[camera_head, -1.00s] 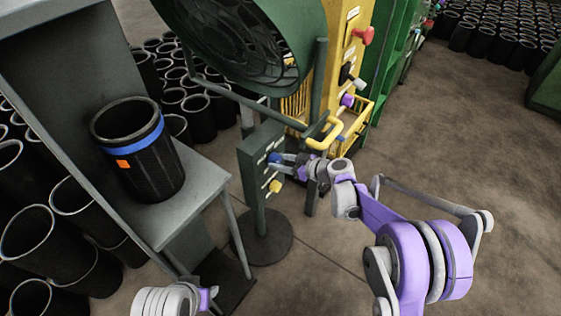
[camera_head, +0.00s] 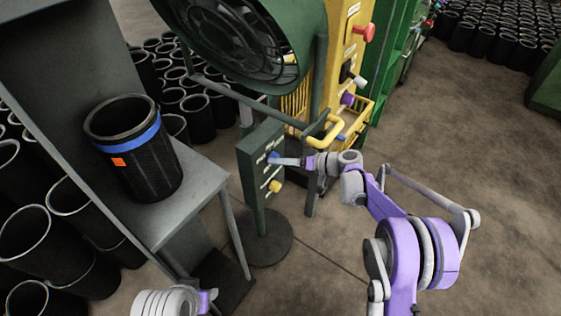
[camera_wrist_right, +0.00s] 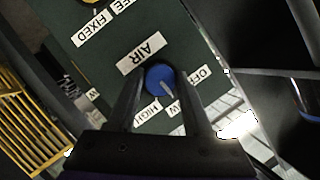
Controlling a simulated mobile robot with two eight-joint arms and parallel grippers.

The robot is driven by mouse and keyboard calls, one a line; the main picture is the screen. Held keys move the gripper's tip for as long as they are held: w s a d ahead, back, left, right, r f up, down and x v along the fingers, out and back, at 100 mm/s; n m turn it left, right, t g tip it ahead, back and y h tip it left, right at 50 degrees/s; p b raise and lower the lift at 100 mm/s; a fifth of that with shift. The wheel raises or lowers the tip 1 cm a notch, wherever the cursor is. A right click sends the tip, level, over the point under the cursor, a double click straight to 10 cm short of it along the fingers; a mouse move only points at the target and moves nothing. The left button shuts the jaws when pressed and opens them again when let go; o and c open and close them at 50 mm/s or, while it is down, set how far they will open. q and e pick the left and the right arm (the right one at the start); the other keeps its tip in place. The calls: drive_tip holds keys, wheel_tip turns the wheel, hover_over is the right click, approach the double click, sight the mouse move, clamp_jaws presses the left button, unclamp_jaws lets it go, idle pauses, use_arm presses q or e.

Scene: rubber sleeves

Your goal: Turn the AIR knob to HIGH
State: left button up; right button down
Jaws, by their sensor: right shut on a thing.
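The blue AIR knob (camera_head: 272,157) is on the green panel (camera_head: 250,170) of the fan stand. In the right wrist view the knob (camera_wrist_right: 160,78) sits between my right gripper's fingers (camera_wrist_right: 160,100), with the AIR label above it. Its white pointer points down and slightly right, toward a partly hidden label ending in W. The HIGH label (camera_wrist_right: 146,112) lies to the left of that, and an OFF label (camera_wrist_right: 201,74) is at the right. My right gripper (camera_head: 280,160) is shut on the knob. Of my left arm, only a part shows at the bottom; its gripper cannot be seen.
A yellow knob (camera_head: 274,186) is lower on the same panel. The large green fan (camera_head: 232,35) is above, and a yellow machine with a bent yellow handle (camera_head: 326,132) stands behind. A black sleeve with a blue band (camera_head: 133,165) stands on the grey table (camera_head: 190,205) at left.

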drive_tip(key=shift+f+m+g+y+b, duration=0.15)
drive_tip(key=shift+m+y+b, duration=0.8)
drive_tip(key=shift+m, duration=1)
drive_tip(key=shift+f+m+g+y+b, duration=0.1)
drive_tip(key=shift+m+g+y+b, duration=0.15)
drive_tip(key=shift+m+y+b, duration=1.2)
drive_tip(key=shift+r+m+h+p, duration=0.1)
drive_tip(key=shift+m+h+p, duration=0.4)
drive_tip(key=shift+m+p, duration=0.1)
drive_tip(key=shift+c, duration=1.6)
unclamp_jaws()
drive_tip(key=shift+d, duration=0.1)
drive_tip(key=p+v, duration=0.1)
drive_tip(key=v, duration=0.9)
drive_tip(key=shift+d+p, duration=0.35)
